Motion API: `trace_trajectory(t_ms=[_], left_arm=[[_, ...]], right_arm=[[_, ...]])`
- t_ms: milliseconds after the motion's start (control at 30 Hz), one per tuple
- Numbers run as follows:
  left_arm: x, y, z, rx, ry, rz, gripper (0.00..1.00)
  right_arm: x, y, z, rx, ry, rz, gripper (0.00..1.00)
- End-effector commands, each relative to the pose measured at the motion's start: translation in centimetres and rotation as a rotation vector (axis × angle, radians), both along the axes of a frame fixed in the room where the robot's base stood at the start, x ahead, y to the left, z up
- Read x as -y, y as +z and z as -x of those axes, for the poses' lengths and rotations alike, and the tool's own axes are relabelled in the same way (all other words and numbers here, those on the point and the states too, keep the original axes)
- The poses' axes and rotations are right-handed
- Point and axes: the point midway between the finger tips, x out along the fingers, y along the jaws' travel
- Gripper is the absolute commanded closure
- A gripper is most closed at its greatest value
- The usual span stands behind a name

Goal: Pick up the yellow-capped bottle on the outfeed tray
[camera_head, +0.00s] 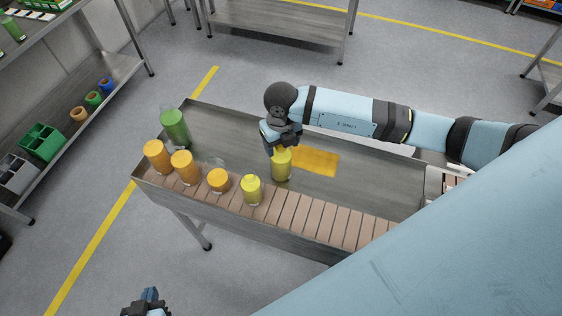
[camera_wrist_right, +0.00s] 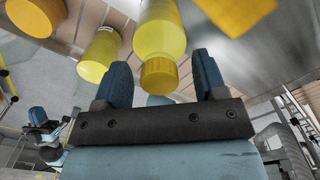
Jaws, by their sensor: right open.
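The yellow-capped bottle (camera_head: 281,168) stands on the outfeed tray (camera_head: 370,190), just behind the slatted conveyor strip. My right gripper (camera_head: 281,147) is directly above it and hides its top in the head view. In the right wrist view the yellow bottle (camera_wrist_right: 160,38) has its cap (camera_wrist_right: 159,75) between the two open fingers of my right gripper (camera_wrist_right: 163,75), with a gap visible on each side. My left gripper (camera_head: 148,300) is at the bottom edge of the head view, away from the tray; its jaw opening is unclear.
Another yellow bottle (camera_head: 252,190) stands close by on the slatted strip (camera_head: 310,215). Several orange bottles (camera_head: 185,168) and a green bottle (camera_head: 174,127) are at the tray's left end. A flat yellow patch (camera_head: 315,160) lies right of the gripped area.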

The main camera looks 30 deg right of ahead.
Motion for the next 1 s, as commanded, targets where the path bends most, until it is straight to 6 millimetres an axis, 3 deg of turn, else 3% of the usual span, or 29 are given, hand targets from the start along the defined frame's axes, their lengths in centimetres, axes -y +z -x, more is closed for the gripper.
trace_trajectory(t_ms=[133, 400, 433, 767, 1000], left_arm=[[0.0, -0.2, 0.2, -0.005, 0.001, 0.000, 1.00], [0.0, -0.4, 0.5, -0.011, 0.001, 0.000, 1.00], [0.0, -0.4, 0.5, -0.011, 0.001, 0.000, 1.00], [0.0, -0.3, 0.3, -0.007, 0.001, 0.000, 1.00], [0.0, -0.5, -0.2, 0.002, 0.001, 0.000, 1.00]], right_arm=[[0.0, 0.0, 0.0, 0.000, 0.000, -0.001, 0.35], [0.0, 0.0, 0.0, 0.000, 0.000, -0.001, 0.97], [0.0, 0.0, 0.0, 0.000, 0.000, -0.001, 1.00], [0.0, 0.2, -0.1, 0.002, 0.000, -0.002, 1.00], [0.0, 1.8, -0.1, 0.004, 0.000, -0.002, 1.00]])
